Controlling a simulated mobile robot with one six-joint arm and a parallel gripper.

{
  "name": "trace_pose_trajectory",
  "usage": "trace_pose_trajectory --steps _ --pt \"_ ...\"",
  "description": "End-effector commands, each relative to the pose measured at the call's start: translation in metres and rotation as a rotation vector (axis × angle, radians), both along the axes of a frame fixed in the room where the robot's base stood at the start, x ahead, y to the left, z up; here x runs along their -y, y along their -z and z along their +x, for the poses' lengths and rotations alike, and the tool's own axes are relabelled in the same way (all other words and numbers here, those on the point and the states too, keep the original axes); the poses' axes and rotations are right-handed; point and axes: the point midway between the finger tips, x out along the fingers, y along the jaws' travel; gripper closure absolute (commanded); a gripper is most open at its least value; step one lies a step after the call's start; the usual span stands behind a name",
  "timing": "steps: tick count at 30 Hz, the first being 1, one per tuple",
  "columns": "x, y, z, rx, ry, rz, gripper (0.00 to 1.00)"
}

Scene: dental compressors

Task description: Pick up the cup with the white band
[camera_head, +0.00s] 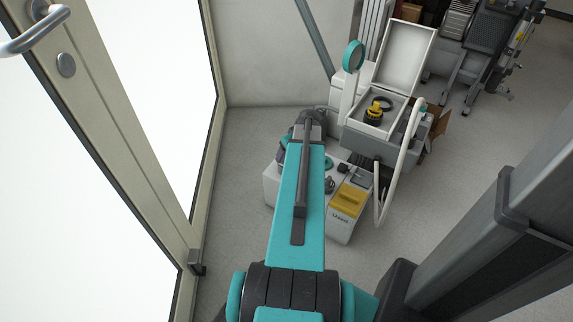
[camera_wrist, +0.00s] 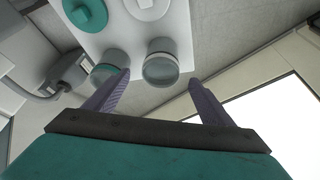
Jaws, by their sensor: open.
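In the wrist view, two round cups stand side by side near the edge of a white surface (camera_wrist: 120,38). The right cup (camera_wrist: 160,70) has a pale whitish band around it and shows between my fingertips in the picture. The left cup (camera_wrist: 104,73) has a teal tint and is partly covered by my left finger. My gripper (camera_wrist: 160,77) is open, with its two purple fingers apart and nothing held between them. I cannot tell how far the fingers are from the cups.
A teal lid-like disc (camera_wrist: 85,12) and a white one (camera_wrist: 150,7) lie on the white surface. A glass door (camera_head: 120,130) is at left.

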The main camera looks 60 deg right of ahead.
Motion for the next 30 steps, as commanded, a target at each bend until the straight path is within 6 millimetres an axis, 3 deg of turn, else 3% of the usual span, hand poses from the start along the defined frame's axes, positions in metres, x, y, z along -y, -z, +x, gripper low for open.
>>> trace_pose_trajectory --steps 6,12,25,30 --pt "0.006 0.033 0.013 -0.001 -0.001 0.001 0.24" --pt "0.008 0.05 0.019 0.0 0.0 0.0 0.24" --pt "0.008 0.053 0.021 0.0 0.0 0.0 0.24" --pt "0.01 0.063 0.025 0.0 -0.001 0.0 0.24"
